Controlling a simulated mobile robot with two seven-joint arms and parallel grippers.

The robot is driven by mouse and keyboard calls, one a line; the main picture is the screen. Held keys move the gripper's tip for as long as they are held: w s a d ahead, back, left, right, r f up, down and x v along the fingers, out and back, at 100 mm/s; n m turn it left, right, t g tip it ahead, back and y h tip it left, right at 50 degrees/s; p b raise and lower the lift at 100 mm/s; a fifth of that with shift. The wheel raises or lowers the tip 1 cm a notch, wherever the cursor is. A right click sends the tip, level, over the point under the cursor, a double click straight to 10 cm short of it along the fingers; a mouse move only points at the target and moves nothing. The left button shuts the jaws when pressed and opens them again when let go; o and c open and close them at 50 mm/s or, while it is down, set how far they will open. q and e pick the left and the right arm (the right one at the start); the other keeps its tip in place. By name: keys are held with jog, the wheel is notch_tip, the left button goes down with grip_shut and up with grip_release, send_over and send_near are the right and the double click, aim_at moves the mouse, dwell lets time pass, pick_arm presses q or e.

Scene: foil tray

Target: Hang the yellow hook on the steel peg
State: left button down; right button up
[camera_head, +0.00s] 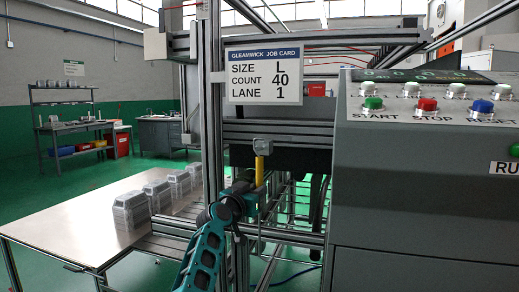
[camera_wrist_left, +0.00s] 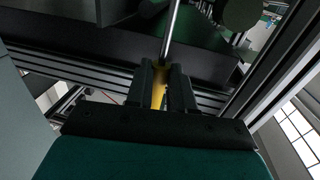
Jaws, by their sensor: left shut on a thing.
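The yellow hook (camera_head: 259,172) stands upright in front of the machine frame in the head view. My left gripper (camera_head: 247,190) is shut on its lower part. In the left wrist view the hook (camera_wrist_left: 158,93) shows as a yellow strip between the two dark fingers of my left gripper (camera_wrist_left: 166,92). The steel peg (camera_wrist_left: 171,32) is a bright rod coming down from the top of that view, its lower end close to the fingers and hook. Whether the hook touches the peg or is around it, I cannot tell. My right gripper is not in view.
A small grey block (camera_head: 263,146) sits at the hook's top. A job card (camera_head: 262,75) hangs above on the aluminium frame (camera_head: 212,110). The control panel (camera_head: 430,110) stands close on the right. A table (camera_head: 75,224) with several foil trays (camera_head: 131,210) is at left.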

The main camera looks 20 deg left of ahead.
pick_arm(q)
jog(key=shift+f+b, duration=0.95)
jog(key=shift+f, duration=0.05)
dwell(0.6)
jog(key=c, duration=0.9)
grip_release()
